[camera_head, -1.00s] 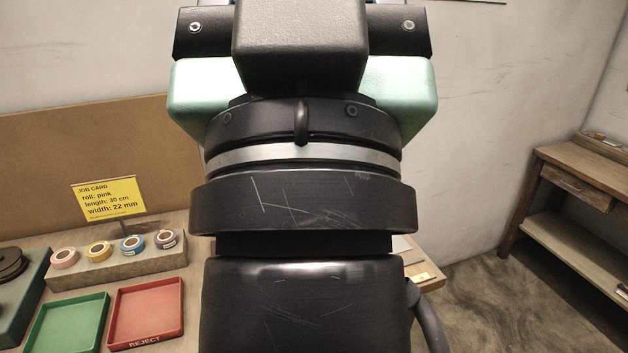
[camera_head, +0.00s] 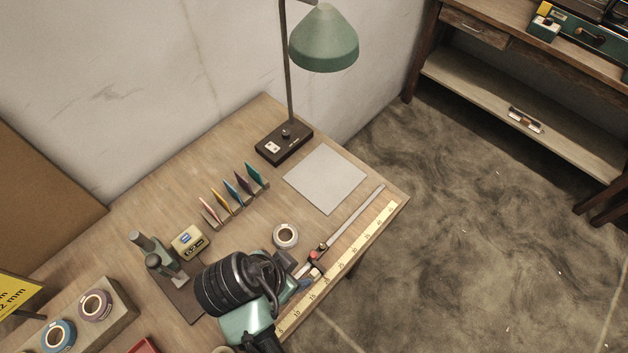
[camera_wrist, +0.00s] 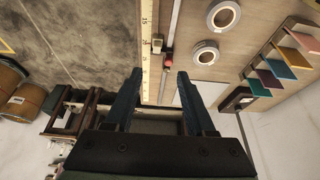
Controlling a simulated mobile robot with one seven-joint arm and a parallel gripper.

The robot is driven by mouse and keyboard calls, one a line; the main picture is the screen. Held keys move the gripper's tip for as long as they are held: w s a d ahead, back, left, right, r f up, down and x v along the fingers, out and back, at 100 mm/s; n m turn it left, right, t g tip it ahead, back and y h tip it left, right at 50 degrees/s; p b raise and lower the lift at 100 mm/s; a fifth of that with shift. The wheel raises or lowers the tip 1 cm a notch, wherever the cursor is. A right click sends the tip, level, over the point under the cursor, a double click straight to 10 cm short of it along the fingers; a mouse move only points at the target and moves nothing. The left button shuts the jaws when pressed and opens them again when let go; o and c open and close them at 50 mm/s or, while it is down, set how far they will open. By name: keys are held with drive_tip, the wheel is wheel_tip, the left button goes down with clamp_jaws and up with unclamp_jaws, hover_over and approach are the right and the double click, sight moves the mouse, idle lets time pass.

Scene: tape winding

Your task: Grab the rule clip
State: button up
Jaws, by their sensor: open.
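The pale yellow rule (camera_head: 350,258) lies along the table's front edge; in the wrist view it (camera_wrist: 147,50) runs upward just beyond the fingers. A small block, seemingly the rule clip (camera_wrist: 157,43), sits at the rule's edge in the wrist view. A red knob (camera_wrist: 168,61) is close beside it on a metal rail; in the head view the red knob (camera_head: 312,255) shows just past my gripper. My gripper (camera_wrist: 158,74) is open, its blue fingers apart with nothing between them. In the head view my gripper (camera_head: 297,275) is low over the table, partly hidden by my wrist.
A tape roll (camera_head: 286,235) lies beside the rail. A row of coloured cards (camera_head: 237,188), a grey sheet (camera_head: 325,180) and a green lamp (camera_head: 323,40) stand farther back. A small stand (camera_head: 160,262) is left of my arm. Floor is open at right.

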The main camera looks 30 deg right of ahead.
hover_over(314, 273)
drive_tip(key=a, duration=0.2)
wheel_tip(314, 273, down, 7)
drive_tip(key=shift+s+p+x, duration=0.15)
drive_tip(key=shift+p+x, duration=0.2)
drive_tip(key=shift+x, duration=0.9)
drive_tip(key=shift+s+p+x, duration=0.2)
drive_tip(key=shift+p+x, duration=0.15)
drive_tip(key=shift+x, duration=0.9)
drive_tip(key=shift+a, duration=0.1)
clamp_jaws()
